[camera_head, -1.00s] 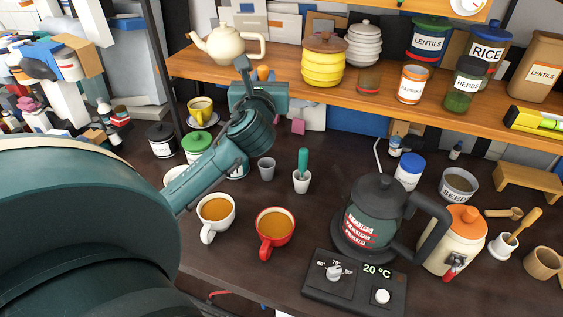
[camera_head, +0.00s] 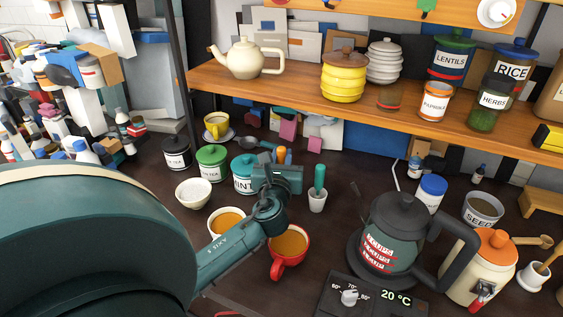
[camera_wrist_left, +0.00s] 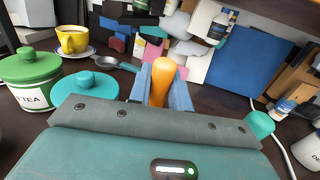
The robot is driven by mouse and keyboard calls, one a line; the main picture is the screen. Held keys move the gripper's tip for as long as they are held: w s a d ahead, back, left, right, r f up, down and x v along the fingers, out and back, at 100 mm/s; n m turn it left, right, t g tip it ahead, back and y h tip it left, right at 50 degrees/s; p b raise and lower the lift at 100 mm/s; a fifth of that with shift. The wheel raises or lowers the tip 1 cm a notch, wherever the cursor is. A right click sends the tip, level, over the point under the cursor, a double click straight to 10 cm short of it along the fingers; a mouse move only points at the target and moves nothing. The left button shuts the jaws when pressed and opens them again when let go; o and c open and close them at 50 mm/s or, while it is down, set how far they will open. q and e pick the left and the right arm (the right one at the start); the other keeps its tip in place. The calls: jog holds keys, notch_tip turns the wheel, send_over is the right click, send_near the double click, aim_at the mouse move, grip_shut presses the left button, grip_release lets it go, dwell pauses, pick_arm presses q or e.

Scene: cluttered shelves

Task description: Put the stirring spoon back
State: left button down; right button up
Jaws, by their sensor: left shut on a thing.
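My left gripper (camera_head: 279,176) is shut on an upright orange handle (camera_head: 281,155), which I take to be the stirring spoon. The same handle shows between the fingers (camera_wrist_left: 161,92) in the left wrist view. The spoon's lower part is hidden by the gripper. A white cup of brown drink (camera_head: 228,222) and a red cup of brown drink (camera_head: 289,243) stand in front of the gripper. A white pot with a teal handle (camera_head: 319,188) stands just to its right. The small grey cup seen earlier is hidden behind the gripper. My right gripper is not in view.
A mint jar (camera_head: 243,182), a green-lidded tea jar (camera_head: 212,162) and a white bowl (camera_head: 193,193) stand to the left. A dark kettle (camera_head: 392,235) stands at the right. The shelf (camera_head: 297,89) overhangs the back. A dark ladle (camera_head: 255,143) lies behind.

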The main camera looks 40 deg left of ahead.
pick_arm(q)
jog(key=shift+f, duration=0.3)
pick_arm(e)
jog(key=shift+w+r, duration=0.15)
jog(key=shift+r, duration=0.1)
pick_arm(q)
jog(key=shift+f, duration=0.1)
jog(key=shift+f, duration=0.15)
jog(key=c, duration=1.3)
grip_release()
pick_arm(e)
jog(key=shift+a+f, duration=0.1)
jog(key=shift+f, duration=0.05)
pick_arm(q)
jog(key=shift+r, duration=0.35)
jog(key=p+v, duration=0.2)
jog(key=v, duration=1)
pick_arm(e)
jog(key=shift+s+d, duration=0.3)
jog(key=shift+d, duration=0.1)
pick_arm(q)
jog(key=shift+f, duration=0.1)
